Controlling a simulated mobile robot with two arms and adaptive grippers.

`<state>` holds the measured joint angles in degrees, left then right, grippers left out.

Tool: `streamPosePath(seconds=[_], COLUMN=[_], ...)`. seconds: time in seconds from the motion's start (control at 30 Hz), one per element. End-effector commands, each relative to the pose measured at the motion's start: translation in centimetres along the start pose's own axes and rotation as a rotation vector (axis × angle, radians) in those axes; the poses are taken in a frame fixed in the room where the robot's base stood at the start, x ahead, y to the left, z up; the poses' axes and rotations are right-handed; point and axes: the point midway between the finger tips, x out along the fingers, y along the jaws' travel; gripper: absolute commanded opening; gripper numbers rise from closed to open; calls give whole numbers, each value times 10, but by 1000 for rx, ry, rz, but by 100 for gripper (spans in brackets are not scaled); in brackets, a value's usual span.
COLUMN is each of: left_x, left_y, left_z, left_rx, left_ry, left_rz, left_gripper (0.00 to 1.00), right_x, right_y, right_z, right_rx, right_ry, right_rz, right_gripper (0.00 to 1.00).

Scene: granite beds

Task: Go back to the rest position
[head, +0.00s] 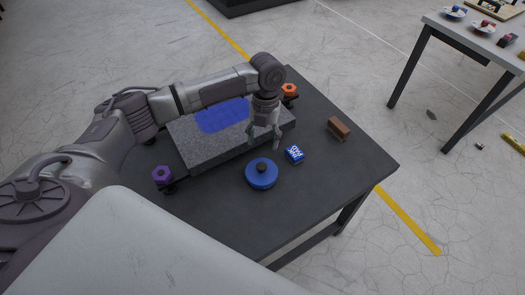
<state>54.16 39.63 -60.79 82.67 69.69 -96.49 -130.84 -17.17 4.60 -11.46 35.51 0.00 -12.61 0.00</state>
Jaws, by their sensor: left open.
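My left gripper (264,141) hangs over the front edge of a grey granite slab (222,143). Its fingers point down and are apart, with nothing between them. A bright blue patch (222,115) covers part of the slab's top, partly hidden by my left arm. My right gripper does not show.
The dark table (330,178) also bears a brown block (339,128), an orange hex piece (289,90) and a purple hex piece (162,174). The table's front right is clear. A second table (464,37) with several small items stands at upper right.

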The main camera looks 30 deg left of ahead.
Motion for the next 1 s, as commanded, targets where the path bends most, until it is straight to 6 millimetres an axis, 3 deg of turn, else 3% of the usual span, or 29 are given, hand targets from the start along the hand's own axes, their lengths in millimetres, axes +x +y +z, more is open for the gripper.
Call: streamPosePath(seconds=[0.2, 0.7, 1.0], left_x=[-15, -16, -65], left_y=[0, 0, 0], left_z=[0, 0, -8], left_rx=[0, 0, 1], left_ry=[0, 0, 0], left_rz=[1, 1, 1], left_gripper=[61, 61, 61], right_x=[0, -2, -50], right_y=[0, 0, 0], right_z=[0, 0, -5], right_rx=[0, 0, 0], right_ry=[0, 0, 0], right_rz=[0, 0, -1], right_gripper=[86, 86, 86])
